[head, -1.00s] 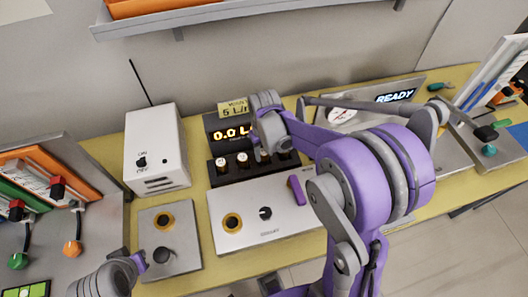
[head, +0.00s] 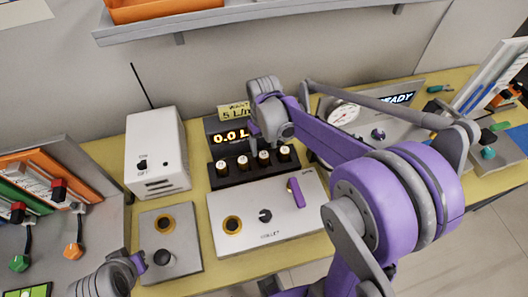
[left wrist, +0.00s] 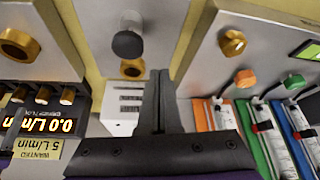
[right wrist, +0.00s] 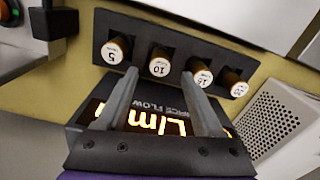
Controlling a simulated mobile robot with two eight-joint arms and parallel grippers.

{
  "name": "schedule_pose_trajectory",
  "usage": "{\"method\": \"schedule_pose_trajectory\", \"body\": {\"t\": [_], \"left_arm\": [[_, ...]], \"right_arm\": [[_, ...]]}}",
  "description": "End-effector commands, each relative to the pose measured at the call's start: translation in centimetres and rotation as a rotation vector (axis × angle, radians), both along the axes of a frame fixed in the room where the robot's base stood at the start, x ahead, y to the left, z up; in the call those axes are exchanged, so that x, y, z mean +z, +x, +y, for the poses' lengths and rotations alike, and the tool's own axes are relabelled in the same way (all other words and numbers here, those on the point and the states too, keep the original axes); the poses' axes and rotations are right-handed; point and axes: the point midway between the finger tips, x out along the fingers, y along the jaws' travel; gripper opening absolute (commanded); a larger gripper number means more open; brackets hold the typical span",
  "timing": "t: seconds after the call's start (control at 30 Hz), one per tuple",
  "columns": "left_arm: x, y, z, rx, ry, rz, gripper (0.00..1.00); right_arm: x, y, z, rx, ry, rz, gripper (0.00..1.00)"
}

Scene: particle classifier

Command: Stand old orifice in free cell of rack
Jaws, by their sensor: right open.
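The black rack (head: 231,180) stands behind the white collet panel. It holds several orifices upright in a row; in the right wrist view they carry white caps marked 5 (right wrist: 112,52), 10 (right wrist: 160,62), 15 (right wrist: 203,75) and 20 (right wrist: 238,86). No empty cell shows, and I cannot tell which one is the old orifice. My right gripper (right wrist: 162,78) is open and empty above the rack, its fingers apart with the 10 orifice in view between their tips. My left gripper (left wrist: 156,74) is shut and empty, away at the left.
The flow display (head: 228,135) reads 0.0 behind the rack, with a yellow wanted note (head: 234,112) on top. The collet panel (head: 228,208) has a purple lever (head: 296,193). A white box (head: 155,150) with an antenna stands left of the rack. A shelf (head: 200,27) hangs above.

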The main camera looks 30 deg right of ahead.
Motion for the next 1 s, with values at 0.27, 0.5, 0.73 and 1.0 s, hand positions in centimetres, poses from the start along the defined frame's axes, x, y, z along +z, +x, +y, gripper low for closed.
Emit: {"method": "schedule_pose_trajectory", "body": {"t": [0.27, 0.5, 0.73, 1.0], "left_arm": [[0.7, 0.3, 0.0, 0.0, 0.0, -0.005, 0.0], [0.8, 0.3, 0.0, 0.0, 0.0, -0.006, 0.0], [0.7, 0.3, 0.0, 0.0, 0.0, -0.005, 0.0], [0.7, 0.3, 0.0, 0.0, 0.0, -0.005, 0.0]], "right_arm": [[5.2, 0.0, 0.0, 0.0, 0.0, 0.0, 0.69], [6.7, -1.0, 0.6, 0.004, -0.004, -0.026, 0.69], [6.8, -6.7, 3.6, 0.021, -0.02, -0.2, 0.69], [4.5, -12.8, 6.1, 0.036, -0.016, -0.418, 0.69]]}}
